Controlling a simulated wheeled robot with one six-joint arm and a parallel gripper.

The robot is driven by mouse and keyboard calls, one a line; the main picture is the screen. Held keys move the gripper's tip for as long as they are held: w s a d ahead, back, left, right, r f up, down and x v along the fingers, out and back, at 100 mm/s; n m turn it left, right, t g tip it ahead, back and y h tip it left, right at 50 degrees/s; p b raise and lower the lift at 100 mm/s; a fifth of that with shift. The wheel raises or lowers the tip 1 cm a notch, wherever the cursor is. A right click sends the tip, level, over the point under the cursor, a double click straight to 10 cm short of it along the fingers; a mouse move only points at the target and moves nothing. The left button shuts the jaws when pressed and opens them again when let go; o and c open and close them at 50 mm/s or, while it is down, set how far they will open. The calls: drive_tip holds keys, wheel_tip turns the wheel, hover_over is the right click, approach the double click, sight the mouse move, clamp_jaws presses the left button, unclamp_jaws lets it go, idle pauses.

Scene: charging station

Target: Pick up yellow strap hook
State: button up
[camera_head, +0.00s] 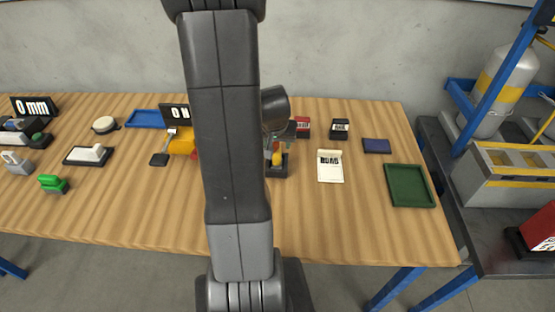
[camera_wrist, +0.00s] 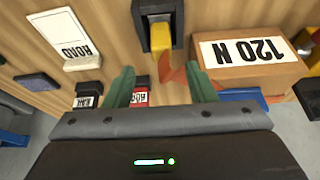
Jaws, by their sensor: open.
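The yellow strap hook (camera_wrist: 160,40) shows in the wrist view as a yellow piece held in a black holder (camera_wrist: 142,12) at the top middle. In the head view the yellow hook (camera_head: 277,158) sits in the same dark holder (camera_head: 276,172), just right of my arm. My gripper (camera_wrist: 159,72) is open, its two green fingers spread apart with the hook beyond and between their tips. No contact with the hook shows. In the head view my gripper (camera_head: 281,146) is just above and behind the hook, partly hidden by my arm.
A reddish pointed shape (camera_wrist: 172,78) shows between the fingers. A box labelled 120 N (camera_wrist: 285,75) is close to the right finger. A white ROAD card (camera_wrist: 50,25) lies left.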

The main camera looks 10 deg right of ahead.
sight(276, 152)
drive_tip(key=x, duration=0.3)
drive_tip(key=shift+w+f, duration=0.1)
drive_tip(key=shift+f, duration=0.2)
drive_tip(key=shift+b+x, duration=1.45)
drive_tip(key=shift+x, duration=1.25)
drive_tip(key=shift+a, duration=0.2)
drive_tip(key=shift+s, duration=0.2)
drive_tip(key=shift+c, duration=0.4)
clamp_jaws()
